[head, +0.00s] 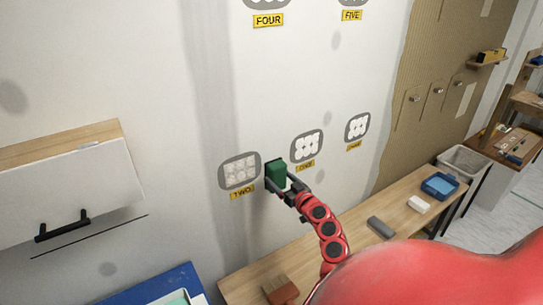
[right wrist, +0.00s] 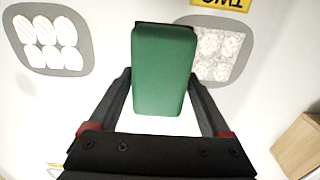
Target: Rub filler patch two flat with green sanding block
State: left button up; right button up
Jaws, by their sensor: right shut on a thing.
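Filler patch two (head: 239,171) is a grey rounded panel with dull, greyish lobes on the wall, above a yellow TWO label (head: 242,192). In the right wrist view patch two (right wrist: 217,55) is partly hidden behind the block. The green sanding block (head: 276,172) is just right of patch two in the head view; it fills the middle of the right wrist view (right wrist: 163,70). My right gripper (head: 281,184) is shut on the block, one finger on each side. Whether the block touches the wall I cannot tell. My left gripper is not in view.
Patches with whiter lobes (head: 307,147) (head: 357,127) are to the right; FOUR (head: 268,20) and FIVE (head: 352,15) labels are above. A wooden bench (head: 330,230) below holds a brush (head: 280,289), a grey block (head: 381,227) and a blue tray (head: 439,186). A cabinet (head: 65,190) juts out left.

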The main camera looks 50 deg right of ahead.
jog(key=o, duration=0.9)
jog(key=c, duration=0.9)
jog(key=w+a+b, duration=0.1)
jog(key=w+a, duration=0.1)
jog(key=a, duration=1.6)
jog(key=shift+w, duration=0.15)
jog(key=shift+f, duration=0.1)
